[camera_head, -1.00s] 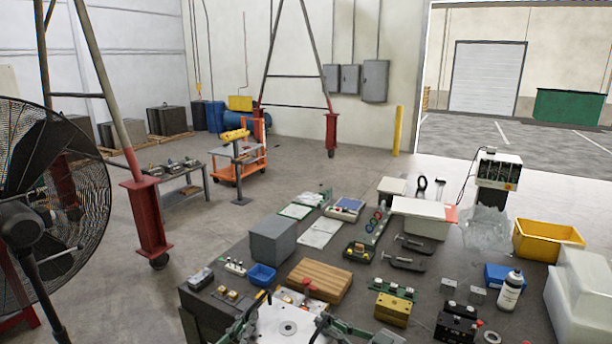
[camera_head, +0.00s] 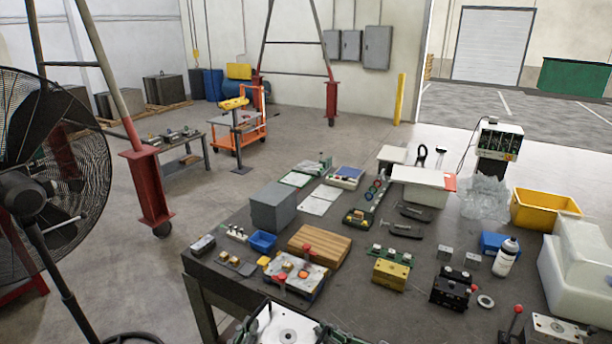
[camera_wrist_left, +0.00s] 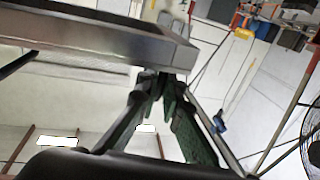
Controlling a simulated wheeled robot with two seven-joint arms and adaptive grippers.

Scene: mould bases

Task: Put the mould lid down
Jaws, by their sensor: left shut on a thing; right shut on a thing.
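The mould lid (camera_head: 288,333), a pale metal plate with a round hole, is at the bottom edge of the head view, its near part cut off. My left gripper (camera_head: 255,322) is at its left edge and my right gripper (camera_head: 325,334) at its right edge, both partly out of frame. In the left wrist view the green fingers of my left gripper (camera_wrist_left: 165,80) are shut on the rim of the lid (camera_wrist_left: 105,40). An open mould base (camera_head: 300,272) with orange parts and red knobs lies on the table beyond the lid.
A wooden board (camera_head: 320,245), a blue bin (camera_head: 262,242) and a grey box (camera_head: 273,207) stand behind the mould base. A yellow block (camera_head: 391,273) and a black fixture (camera_head: 453,288) are to the right. Bare dark table (camera_head: 375,315) shows right of the lid.

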